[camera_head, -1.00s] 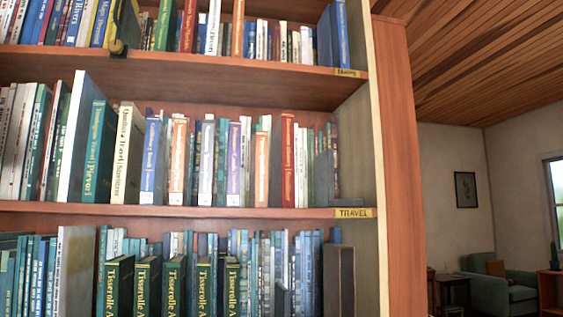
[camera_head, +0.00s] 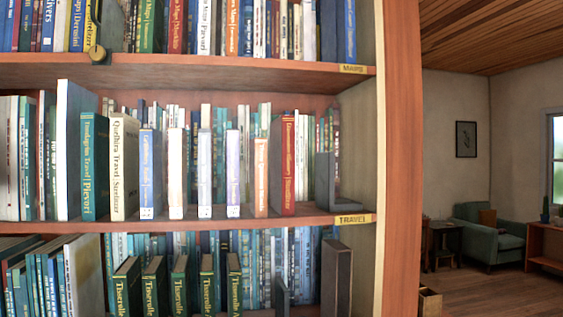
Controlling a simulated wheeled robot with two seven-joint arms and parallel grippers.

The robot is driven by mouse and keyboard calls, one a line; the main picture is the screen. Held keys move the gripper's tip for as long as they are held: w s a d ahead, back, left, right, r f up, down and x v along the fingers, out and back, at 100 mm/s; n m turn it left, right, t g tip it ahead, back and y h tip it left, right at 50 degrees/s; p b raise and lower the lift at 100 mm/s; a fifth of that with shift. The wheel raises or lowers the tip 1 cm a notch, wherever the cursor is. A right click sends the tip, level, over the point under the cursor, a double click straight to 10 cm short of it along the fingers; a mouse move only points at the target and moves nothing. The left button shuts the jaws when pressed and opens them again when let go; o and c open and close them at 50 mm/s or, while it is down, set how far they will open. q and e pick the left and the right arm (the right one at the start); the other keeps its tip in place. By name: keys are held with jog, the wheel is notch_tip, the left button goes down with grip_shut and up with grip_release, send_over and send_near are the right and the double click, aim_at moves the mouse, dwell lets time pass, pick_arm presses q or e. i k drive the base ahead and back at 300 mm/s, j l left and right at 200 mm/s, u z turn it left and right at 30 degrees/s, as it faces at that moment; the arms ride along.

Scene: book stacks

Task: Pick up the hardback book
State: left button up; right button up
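Many books stand upright on the bookcase shelves, and I cannot tell which one is the hardback book of the task. On the middle shelf (camera_head: 180,222), labelled TRAVEL, stand a teal book (camera_head: 92,166), a cream book (camera_head: 124,168), several white-and-coloured spines, an orange-and-white book (camera_head: 261,178) and a dark red book (camera_head: 287,165). Several dark green books (camera_head: 181,285) with gold lettering stand on the shelf below. Neither of my grippers is in view.
A dark bookend (camera_head: 326,182) stands right of the middle row. A dark upright block (camera_head: 336,280) stands below it. Right of the bookcase are open floor (camera_head: 470,292), a green armchair (camera_head: 490,240) and a small table (camera_head: 442,240).

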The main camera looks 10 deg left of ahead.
aim_at(283, 128)
jog(key=u, duration=0.35)
jog(key=i+l+u, duration=0.1)
jog(key=u, duration=0.3)
jog(key=l+u, duration=0.15)
jog(key=u, duration=0.2)
jog(key=i+l+u, duration=0.1)
jog(key=l+u, duration=0.4)
jog(key=l, duration=0.45)
jog(key=l+u, duration=0.5)
jog(key=l, duration=0.45)
jog(key=k+l, duration=0.1)
jog(key=l, duration=0.5)
jog(key=k+l, duration=0.1)
jog(key=l, duration=0.5)
